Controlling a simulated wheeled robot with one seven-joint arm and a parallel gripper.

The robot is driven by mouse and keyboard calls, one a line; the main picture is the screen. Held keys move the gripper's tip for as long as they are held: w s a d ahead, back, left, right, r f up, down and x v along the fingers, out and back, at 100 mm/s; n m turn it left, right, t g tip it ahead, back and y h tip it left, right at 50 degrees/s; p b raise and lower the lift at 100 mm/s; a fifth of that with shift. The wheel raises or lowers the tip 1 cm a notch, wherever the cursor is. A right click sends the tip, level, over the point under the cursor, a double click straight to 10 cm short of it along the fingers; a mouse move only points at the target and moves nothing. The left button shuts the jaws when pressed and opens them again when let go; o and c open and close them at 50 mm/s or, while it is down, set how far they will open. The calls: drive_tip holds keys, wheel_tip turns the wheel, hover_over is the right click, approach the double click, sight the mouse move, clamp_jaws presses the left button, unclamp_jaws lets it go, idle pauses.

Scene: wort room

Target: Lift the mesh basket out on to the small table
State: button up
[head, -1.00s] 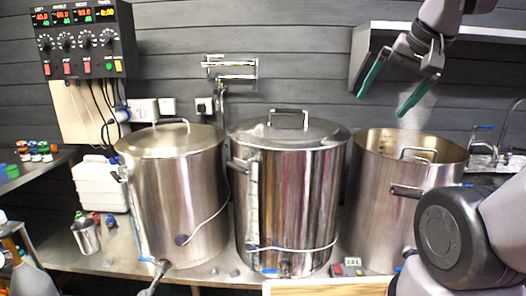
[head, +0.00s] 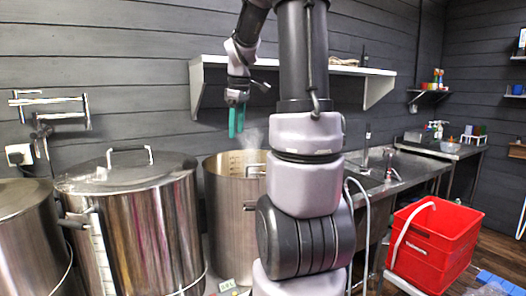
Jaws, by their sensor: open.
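The open steel pot (head: 225,200) stands on the counter to the right of the lidded pots, with faint steam above it. A metal handle (head: 255,169) shows inside its rim, likely the mesh basket's; the basket body is hidden by the pot wall and my arm. My gripper (head: 236,131) hangs above the pot, green fingers pointing down, to the left of the handle in the picture. It is open, seen nearly side-on, and apart from pot and handle. The small table is not in view.
A lidded steel pot (head: 135,230) stands close on the left, with another (head: 20,235) beyond it. A white wall shelf (head: 215,85) is behind my arm. A sink counter (head: 415,170) and a red crate (head: 435,245) are on the right.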

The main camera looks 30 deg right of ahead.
sight(264, 175)
drive_tip(key=w+d+f+n+g, duration=0.1)
drive_tip(key=w+d+f+n, duration=0.2)
drive_tip(key=d+f, duration=0.3)
drive_tip(key=w+d+f+n+g, duration=0.25)
drive_tip(key=d+f+n, duration=0.2)
drive_tip(key=d, duration=0.35)
drive_tip(key=shift+m+t, duration=0.35)
drive_tip(key=shift+t, duration=0.1)
wheel_tip(264, 175, down, 11)
drive_tip(key=shift+w+d, duration=0.15)
